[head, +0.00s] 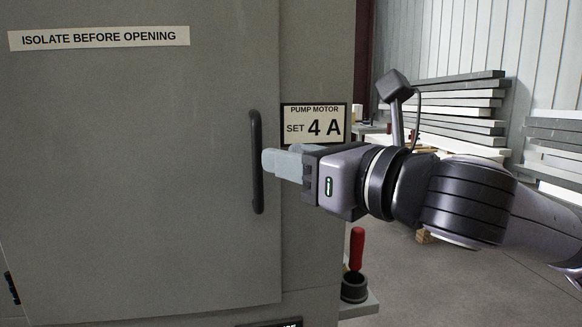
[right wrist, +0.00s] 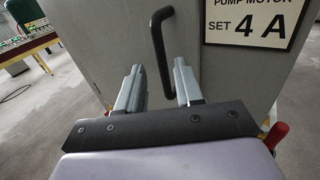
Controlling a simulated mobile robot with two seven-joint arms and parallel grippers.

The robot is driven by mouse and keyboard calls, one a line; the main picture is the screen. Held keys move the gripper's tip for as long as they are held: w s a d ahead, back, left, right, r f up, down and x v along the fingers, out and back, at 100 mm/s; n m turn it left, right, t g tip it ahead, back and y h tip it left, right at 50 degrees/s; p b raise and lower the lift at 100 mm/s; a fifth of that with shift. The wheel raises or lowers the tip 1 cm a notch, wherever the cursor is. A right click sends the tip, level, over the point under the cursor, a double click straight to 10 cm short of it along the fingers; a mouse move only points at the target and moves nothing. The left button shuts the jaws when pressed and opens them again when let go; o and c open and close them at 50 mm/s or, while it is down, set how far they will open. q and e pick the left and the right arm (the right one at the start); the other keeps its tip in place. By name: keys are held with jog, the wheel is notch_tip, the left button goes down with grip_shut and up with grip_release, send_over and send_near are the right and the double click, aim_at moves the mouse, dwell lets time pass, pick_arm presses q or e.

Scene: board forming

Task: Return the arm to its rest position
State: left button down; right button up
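My right gripper (head: 268,161) comes in from the right in the head view, just right of the black vertical handle (head: 256,162) on the grey cabinet door (head: 130,170). In the right wrist view its two fingers (right wrist: 157,85) are spread apart with a gap between them, and nothing is held. The handle (right wrist: 160,45) shows beyond the fingertips in that view, its lower end in line with the gap. I cannot tell whether a finger touches it. The door looks closed. My left gripper is not in view.
A sign reading "PUMP MOTOR SET 4 A" (head: 314,123) is right of the handle. A red-handled tool (head: 357,249) stands in a dark cup (head: 354,287) on a small shelf (head: 360,308) below my right arm. Stacked boards (head: 450,112) lie behind it. Open floor (head: 440,285) shows at the right.

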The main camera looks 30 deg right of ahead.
dwell(0.5)
jog(key=a+f+m+g, duration=0.2)
jog(key=f+m+g, duration=0.1)
jog(key=f+m, duration=0.75)
jog(key=a+f+m+g, duration=0.25)
jog(key=f+m, duration=0.45)
jog(key=f, duration=0.6)
jog(key=s+d+f+m+g+h, duration=0.2)
jog(key=s+d+f+m+g, duration=0.15)
jog(key=s+f+m, duration=0.75)
jog(key=s+d+f+m+g+h, duration=0.3)
jog(key=s+f+m+g, duration=0.2)
jog(key=s+f+m, duration=0.6)
jog(key=w+a+f+n+t+y+p, duration=0.2)
jog(key=w+f+t+p, duration=0.3)
jog(key=w+t, duration=0.2)
jog(key=shift+w+a+f+n+p, duration=0.25)
jog(key=shift+w+f+n+p, duration=0.1)
jog(key=shift+w, duration=0.55)
